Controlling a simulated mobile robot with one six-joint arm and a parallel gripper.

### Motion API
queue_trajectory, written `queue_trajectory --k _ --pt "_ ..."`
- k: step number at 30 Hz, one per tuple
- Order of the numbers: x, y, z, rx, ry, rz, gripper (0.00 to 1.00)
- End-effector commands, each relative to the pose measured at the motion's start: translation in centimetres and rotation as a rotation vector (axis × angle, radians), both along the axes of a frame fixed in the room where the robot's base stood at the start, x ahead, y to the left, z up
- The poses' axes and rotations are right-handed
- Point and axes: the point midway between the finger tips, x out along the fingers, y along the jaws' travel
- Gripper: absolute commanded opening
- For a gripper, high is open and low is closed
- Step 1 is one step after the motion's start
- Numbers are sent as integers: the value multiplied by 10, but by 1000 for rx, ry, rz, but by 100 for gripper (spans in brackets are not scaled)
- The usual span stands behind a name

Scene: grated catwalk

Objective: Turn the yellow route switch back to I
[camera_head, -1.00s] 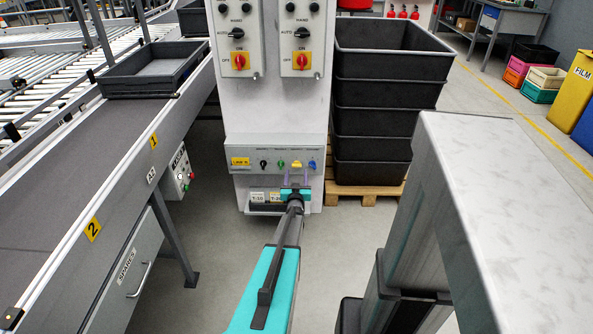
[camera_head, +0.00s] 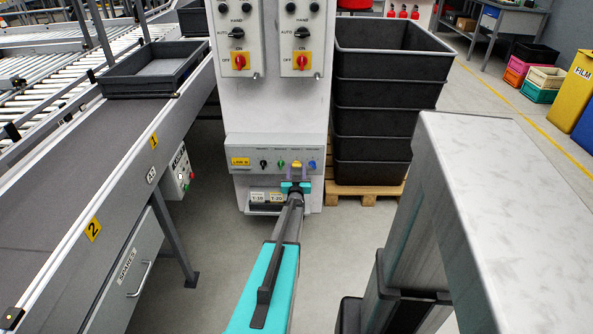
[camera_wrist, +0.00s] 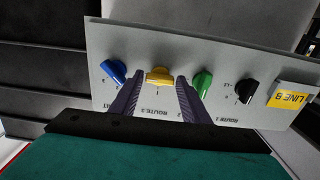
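The yellow route switch (camera_wrist: 158,76) sits on the light grey switch panel (camera_wrist: 215,65) between a blue knob (camera_wrist: 114,70) and a green knob (camera_wrist: 203,82). Its handle looks roughly crosswise in the wrist view, with a small I mark beside it; its exact angle is hard to tell. My gripper (camera_wrist: 159,80) has its two purple fingers apart, one on each side of the yellow switch, with small gaps visible. In the head view my gripper (camera_head: 297,174) is at the panel, and the yellow switch (camera_head: 296,165) shows just between the fingertips.
A black knob (camera_wrist: 245,91) and a yellow line label (camera_wrist: 290,97) are farther along the panel. Red rotary switches (camera_head: 239,62) are higher on the cabinet. Stacked black crates (camera_head: 370,120) stand close on the right, and a conveyor (camera_head: 70,190) on the left.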

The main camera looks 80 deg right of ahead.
Motion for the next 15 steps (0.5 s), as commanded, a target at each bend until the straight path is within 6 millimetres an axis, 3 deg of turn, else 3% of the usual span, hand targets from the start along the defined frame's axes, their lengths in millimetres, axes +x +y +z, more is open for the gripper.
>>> queue_trajectory --k 1,5,15 --pt "0 0 0 0 0 0 33" --pt "0 0 0 0 0 0 13" --pt "0 0 -1 -3 28 0 14"
